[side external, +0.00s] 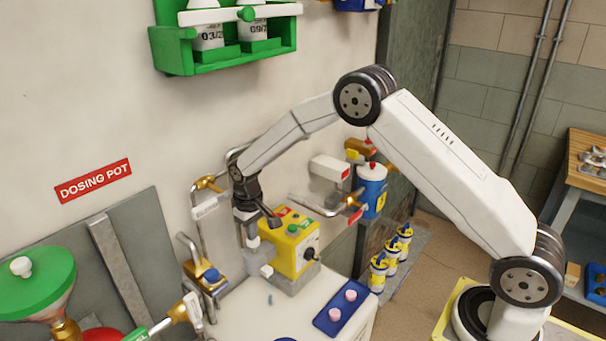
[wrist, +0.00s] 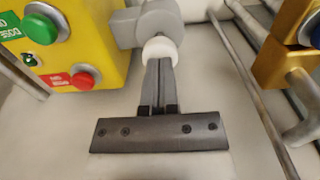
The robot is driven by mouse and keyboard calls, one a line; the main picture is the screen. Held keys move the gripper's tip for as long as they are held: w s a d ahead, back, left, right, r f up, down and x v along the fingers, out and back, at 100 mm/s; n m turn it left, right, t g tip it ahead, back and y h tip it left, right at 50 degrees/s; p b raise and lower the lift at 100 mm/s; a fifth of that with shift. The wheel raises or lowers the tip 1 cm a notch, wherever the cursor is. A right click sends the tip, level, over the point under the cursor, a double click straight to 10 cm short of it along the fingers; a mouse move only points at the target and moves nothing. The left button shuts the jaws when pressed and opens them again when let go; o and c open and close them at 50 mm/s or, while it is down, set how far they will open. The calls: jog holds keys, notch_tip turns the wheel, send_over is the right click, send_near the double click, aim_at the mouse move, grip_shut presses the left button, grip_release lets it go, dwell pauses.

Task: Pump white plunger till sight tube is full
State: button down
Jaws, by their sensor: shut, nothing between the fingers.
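The white plunger (wrist: 160,50) is a round white knob on a grey pump body (wrist: 150,22) in the wrist view. My gripper (wrist: 160,66) is shut, with its fingertips together at the near side of the knob. The tips overlap the knob's edge in the picture; I cannot tell whether they touch it. In the side view my gripper (side external: 251,232) points down beside the yellow control box, and my wrist partly hides the pump area. I cannot pick out the sight tube or its level with certainty.
The yellow box (side external: 293,246) with green and red buttons stands close beside my gripper. A brass valve with a blue cap (side external: 211,274) and metal pipes (wrist: 255,85) are on the other side. A blue tray (side external: 341,312) with pink pieces lies on the white bench top.

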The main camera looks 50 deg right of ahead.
jog(key=shift+r, duration=1.05)
jog(key=shift+f, duration=1.95)
jog(key=shift+r, duration=1.95)
jog(key=shift+f, duration=1.75)
jog(key=shift+r, duration=1.75)
